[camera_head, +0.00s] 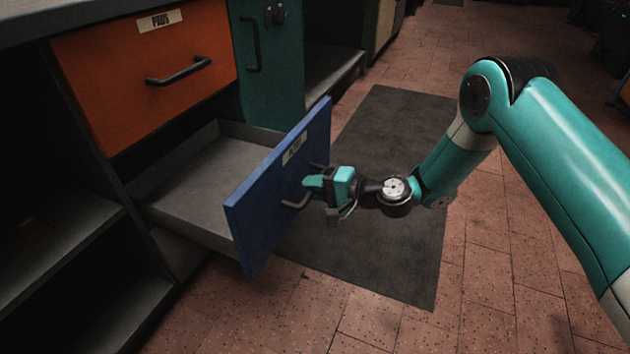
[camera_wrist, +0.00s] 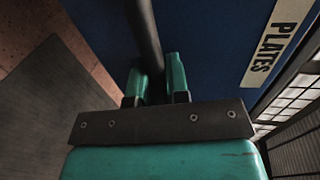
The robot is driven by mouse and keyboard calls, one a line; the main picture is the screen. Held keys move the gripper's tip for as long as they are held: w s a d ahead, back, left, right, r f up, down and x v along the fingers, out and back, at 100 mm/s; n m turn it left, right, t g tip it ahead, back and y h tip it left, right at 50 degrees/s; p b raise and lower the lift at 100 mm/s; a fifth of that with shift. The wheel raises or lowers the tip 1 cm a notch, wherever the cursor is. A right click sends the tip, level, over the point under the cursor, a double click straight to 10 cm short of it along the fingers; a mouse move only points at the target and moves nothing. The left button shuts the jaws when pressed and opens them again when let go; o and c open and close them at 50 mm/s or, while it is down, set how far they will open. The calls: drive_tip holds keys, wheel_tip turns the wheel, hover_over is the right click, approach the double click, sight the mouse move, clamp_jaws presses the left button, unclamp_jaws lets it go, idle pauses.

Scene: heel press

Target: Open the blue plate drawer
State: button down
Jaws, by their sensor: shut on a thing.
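The blue plate drawer (camera_head: 278,190) stands pulled well out from the cabinet, and its grey inside shows bare where I can see it. Its front carries a label, which reads PLATES in the wrist view (camera_wrist: 277,42). My gripper (camera_head: 311,187) is at the dark bar handle (camera_head: 296,203) on the drawer front. In the wrist view the two teal fingers (camera_wrist: 158,80) sit on either side of the handle bar (camera_wrist: 146,35), shut on it. The fingers hide part of the handle in the head view.
An orange drawer (camera_head: 150,70) above is shut. A teal door (camera_head: 268,60) stands behind, and open dark shelves (camera_head: 50,240) lie at left. A dark mat (camera_head: 390,150) covers the tiled floor beside the drawer; the floor there is clear.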

drive_tip(key=c, duration=1.1)
unclamp_jaws()
drive_tip(key=shift+w, duration=0.15)
drive_tip(key=p+v, duration=0.6)
drive_tip(key=v, duration=1.1)
drive_tip(key=shift+s+d, duration=0.2)
